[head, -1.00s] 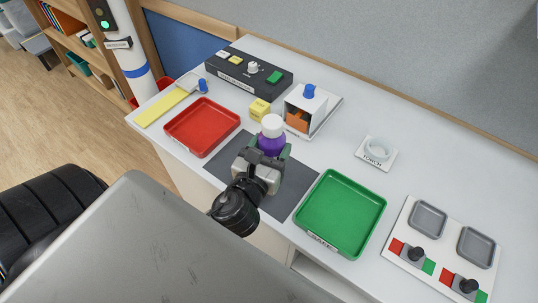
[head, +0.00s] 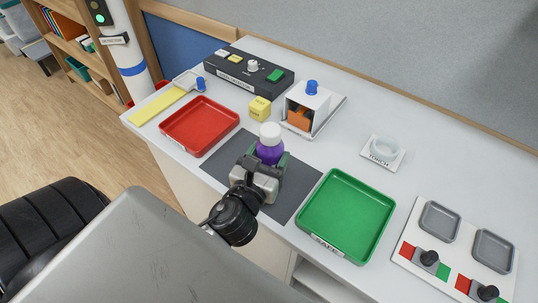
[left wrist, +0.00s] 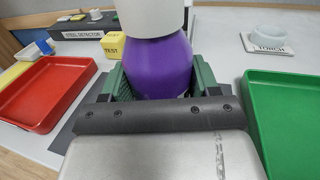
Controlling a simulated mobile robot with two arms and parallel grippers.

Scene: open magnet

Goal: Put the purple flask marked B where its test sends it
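The purple flask (head: 269,152) with a white cap stands upright over the dark grey mat (head: 222,158); I cannot tell if its base touches the mat. No letter B shows on it. My left gripper (head: 267,160) has its green-padded fingers on both sides of the flask, against its body. The flask fills the space between the fingers in the left wrist view (left wrist: 160,70), its lower part hidden by the gripper. The steel detector (head: 248,71) is a black box at the back. The green tray (head: 325,243), marked SAFE, and the red tray (head: 173,139) are empty.
A yellow TEST cube (head: 259,109) and a white box with a blue knob (head: 309,104) stand behind the flask. A TORCH stand with a clear ring (head: 384,149) is at the right. A panel with two grey dishes (head: 440,221) and levers is farther right. A yellow strip (head: 157,106) lies left.

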